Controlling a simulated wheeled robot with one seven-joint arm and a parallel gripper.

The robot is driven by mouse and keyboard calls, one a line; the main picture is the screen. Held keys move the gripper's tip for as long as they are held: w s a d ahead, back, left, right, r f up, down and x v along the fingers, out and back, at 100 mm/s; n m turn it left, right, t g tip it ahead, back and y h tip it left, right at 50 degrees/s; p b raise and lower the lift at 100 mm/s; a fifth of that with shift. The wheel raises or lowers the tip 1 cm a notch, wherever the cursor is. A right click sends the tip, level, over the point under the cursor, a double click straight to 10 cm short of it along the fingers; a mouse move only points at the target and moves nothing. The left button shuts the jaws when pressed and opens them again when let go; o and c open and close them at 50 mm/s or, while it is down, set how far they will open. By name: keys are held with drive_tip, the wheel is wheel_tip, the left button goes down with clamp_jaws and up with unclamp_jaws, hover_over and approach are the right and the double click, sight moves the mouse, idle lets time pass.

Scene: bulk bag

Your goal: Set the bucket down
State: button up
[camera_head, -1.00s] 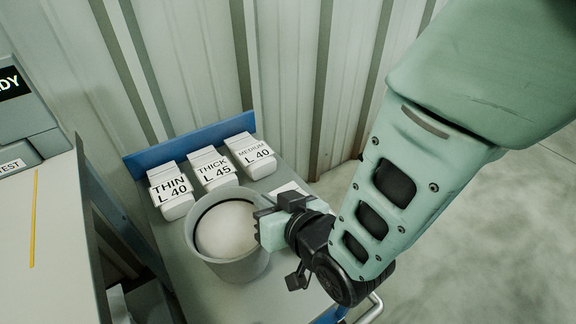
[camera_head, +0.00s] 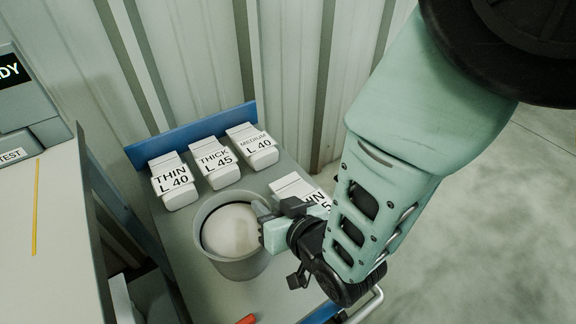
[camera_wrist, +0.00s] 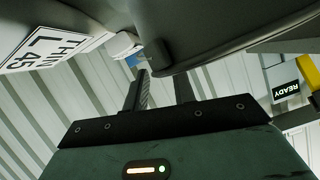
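The grey bucket (camera_head: 224,266), filled with a pale off-white material (camera_head: 231,231), is upright over the grey cart top. I cannot tell whether its base touches the cart. My gripper (camera_head: 262,218) is at the bucket's right side, with its fingers at the rim, and looks shut on it. In the wrist view the bucket's dark wall (camera_wrist: 205,35) fills the upper part, and my fingers (camera_wrist: 162,88) reach up to its edge. The fingertips are partly hidden by the bucket.
THIN (camera_head: 174,182), THICK (camera_head: 214,166) and MEDIUM (camera_head: 252,147) boxes line the back of the cart (camera_head: 190,290) by a blue board (camera_head: 190,136). Another labelled box (camera_head: 292,186) is close behind my gripper. A red object (camera_head: 246,320) is at the front. A workbench (camera_head: 60,220) stands left.

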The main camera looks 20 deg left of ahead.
drive_tip(key=p+v, duration=0.9)
drive_tip(key=v, duration=0.3)
drive_tip(key=shift+p, duration=0.4)
